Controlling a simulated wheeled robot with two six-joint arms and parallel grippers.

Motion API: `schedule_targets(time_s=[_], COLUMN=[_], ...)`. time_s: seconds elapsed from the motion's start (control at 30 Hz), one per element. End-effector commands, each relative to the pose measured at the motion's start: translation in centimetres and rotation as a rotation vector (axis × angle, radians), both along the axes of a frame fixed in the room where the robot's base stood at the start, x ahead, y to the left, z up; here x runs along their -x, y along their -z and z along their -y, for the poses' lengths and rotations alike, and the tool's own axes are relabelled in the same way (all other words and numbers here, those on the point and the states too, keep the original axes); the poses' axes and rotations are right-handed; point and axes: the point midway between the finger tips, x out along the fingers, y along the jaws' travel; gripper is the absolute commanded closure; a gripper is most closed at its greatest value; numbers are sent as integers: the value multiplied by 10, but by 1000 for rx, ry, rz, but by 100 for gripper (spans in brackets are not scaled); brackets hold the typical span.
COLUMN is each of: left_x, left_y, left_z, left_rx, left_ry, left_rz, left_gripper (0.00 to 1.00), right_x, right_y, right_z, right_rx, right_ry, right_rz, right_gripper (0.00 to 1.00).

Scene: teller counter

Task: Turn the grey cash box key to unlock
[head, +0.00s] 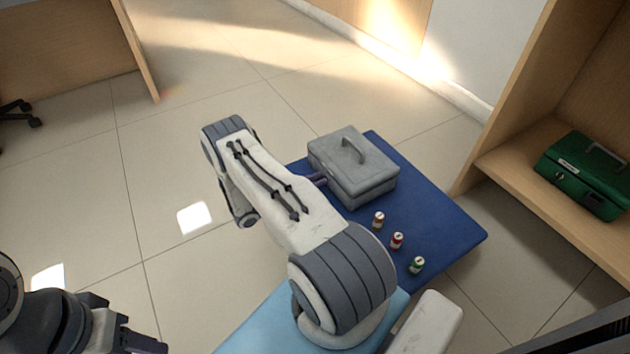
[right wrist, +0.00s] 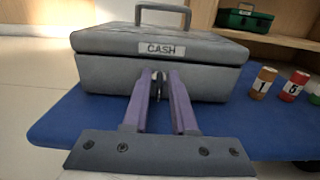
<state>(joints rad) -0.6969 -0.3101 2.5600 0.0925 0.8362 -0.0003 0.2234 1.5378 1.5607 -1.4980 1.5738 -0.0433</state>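The grey cash box (head: 352,170) stands on the blue mat with its lid down and its handle up. In the right wrist view its front (right wrist: 215,82) faces me, with a CASH label on the lid edge. A small key (right wrist: 158,88) shows at the lock below the label, between my right fingertips. My right gripper (right wrist: 161,82) has its purple fingers a little apart, one on each side of the key; I see no clear contact. In the head view, my arm mostly hides this gripper (head: 319,180). My left gripper (head: 140,344) is at the lower left, partly cut off.
The blue mat (head: 450,232) has several small numbered cans or rolls, including a red one (head: 397,240) and a green one (head: 417,265), beside the box. A green cash box (head: 585,175) sits on a wooden shelf at the right.

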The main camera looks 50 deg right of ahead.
Motion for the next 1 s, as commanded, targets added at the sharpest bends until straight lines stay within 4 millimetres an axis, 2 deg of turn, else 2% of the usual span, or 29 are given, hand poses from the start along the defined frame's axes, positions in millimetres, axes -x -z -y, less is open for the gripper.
schedule_targets(time_s=[0.53, 1.0], left_x=[0, 0], left_y=[-5, -28], left_z=[0, 0], left_rx=[0, 0], left_ry=[0, 0], left_rz=[0, 0], left_gripper=[50, 50], right_x=[0, 5], right_y=[-1, -1], right_z=[-1, -3], right_rx=[18, 128], right_ry=[0, -1], right_rz=[60, 421], right_gripper=[100, 100])
